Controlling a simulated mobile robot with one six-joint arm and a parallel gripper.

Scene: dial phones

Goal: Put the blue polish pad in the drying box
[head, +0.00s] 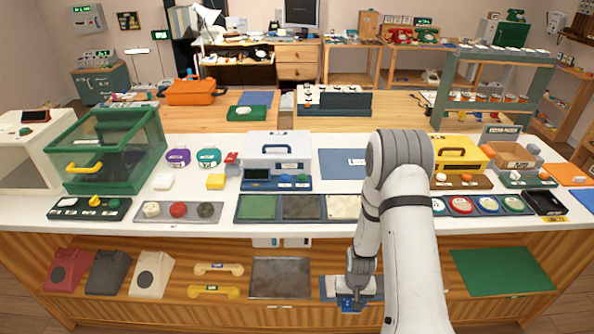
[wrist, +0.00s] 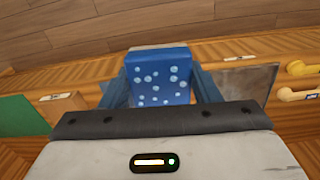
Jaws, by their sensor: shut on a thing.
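The blue polish pad (wrist: 158,76), a blue block with pale dots, is between the two fingers of my gripper (wrist: 160,88) in the wrist view. My gripper is shut on it. In the head view, my gripper (head: 352,302) is low at the front of the counter, over the lower shelf, and mostly hides the pad. A green-framed box (head: 148,170) with clear walls and a yellow handle stands at the left of the counter. A white box (head: 18,165) stands at the far left. I cannot read which is the drying box.
The lower shelf (head: 120,307) holds dial phones (head: 152,274), yellow handsets (head: 213,291), a grey plate (head: 282,278) and a green mat (head: 500,270). The counter edge (head: 240,230) overhangs it. Trays of pads (head: 300,207) and a white case (head: 280,150) line the counter.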

